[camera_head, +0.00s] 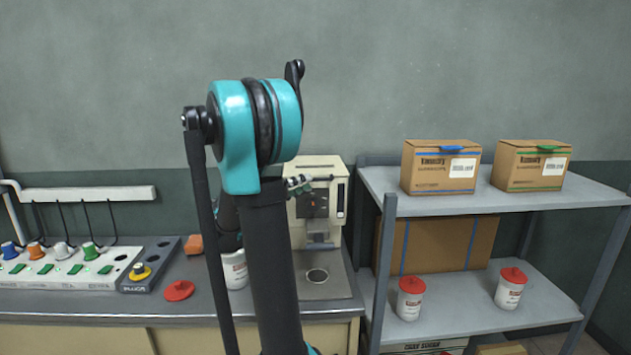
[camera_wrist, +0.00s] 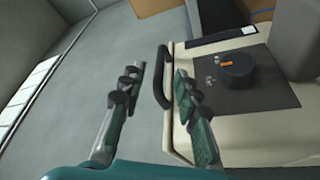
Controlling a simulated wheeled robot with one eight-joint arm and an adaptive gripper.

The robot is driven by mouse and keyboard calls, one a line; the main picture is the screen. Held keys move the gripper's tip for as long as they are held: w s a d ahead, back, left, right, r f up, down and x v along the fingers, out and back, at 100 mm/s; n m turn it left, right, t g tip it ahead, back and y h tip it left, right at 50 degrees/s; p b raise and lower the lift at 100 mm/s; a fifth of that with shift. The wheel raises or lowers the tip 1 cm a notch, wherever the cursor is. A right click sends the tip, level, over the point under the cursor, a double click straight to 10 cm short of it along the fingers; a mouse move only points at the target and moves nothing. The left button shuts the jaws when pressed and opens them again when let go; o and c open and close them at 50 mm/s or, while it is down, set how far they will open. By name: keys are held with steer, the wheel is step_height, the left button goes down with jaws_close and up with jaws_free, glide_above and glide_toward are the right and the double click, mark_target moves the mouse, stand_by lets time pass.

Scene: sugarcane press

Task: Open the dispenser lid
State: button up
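The dispenser (camera_head: 334,222) is a beige machine on the counter, partly hidden behind my arm. In the wrist view its beige body (camera_wrist: 235,145) fills the right side, with a dark panel and round black knob (camera_wrist: 237,70). A black bar handle (camera_wrist: 161,76) runs along its edge. I cannot make out the lid's seam; it looks shut. My gripper (camera_wrist: 158,88) is open, with one finger to the left of the handle and the other to its right, over the beige body. The handle appears between the fingers; contact cannot be told. In the head view my gripper (camera_head: 309,184) is at the dispenser's front.
A white container (camera_head: 236,270) stands on the counter (camera_head: 210,312), partly behind my arm, near a loose red lid (camera_head: 180,291). A control panel (camera_head: 70,272) is at left. A shelf rack (camera_head: 470,308) at right holds boxes and red-lidded containers.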

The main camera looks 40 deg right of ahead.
mark_target(316, 180)
steer(key=shift+x, duration=2.3)
jaws_close()
